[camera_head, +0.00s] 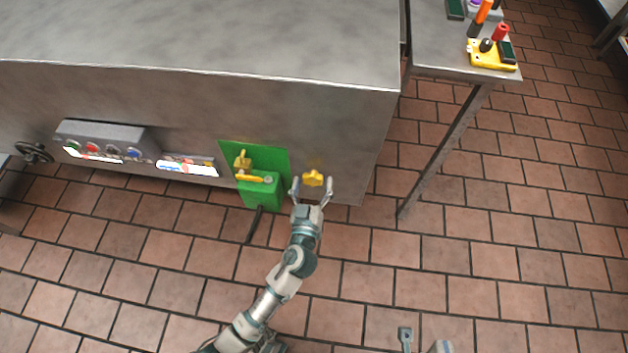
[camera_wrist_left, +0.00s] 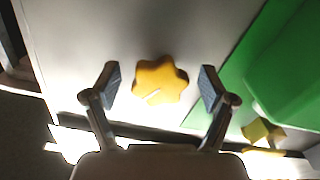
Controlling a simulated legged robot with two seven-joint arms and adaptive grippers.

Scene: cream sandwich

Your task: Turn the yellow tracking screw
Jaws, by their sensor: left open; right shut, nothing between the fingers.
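The yellow tracking screw (camera_head: 313,179) is a lobed, star-shaped knob on the front of the grey metal machine, right of a green panel. My left gripper (camera_head: 312,187) is open at the knob, one finger on each side. In the left wrist view the yellow screw (camera_wrist_left: 160,82) sits between the open fingers of the left gripper (camera_wrist_left: 160,86), with a visible gap on both sides. A pale line marks the knob's face. My right gripper (camera_head: 405,334) is shut and empty at the bottom edge of the head view, away from the machine.
The green panel (camera_head: 270,158) with a yellow fitting (camera_head: 243,162) is close left of the screw. A control box (camera_head: 105,138) and a black handwheel (camera_head: 34,152) are farther left. A side table (camera_head: 440,60) with tools stands at right. The tiled floor in front is mostly clear.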

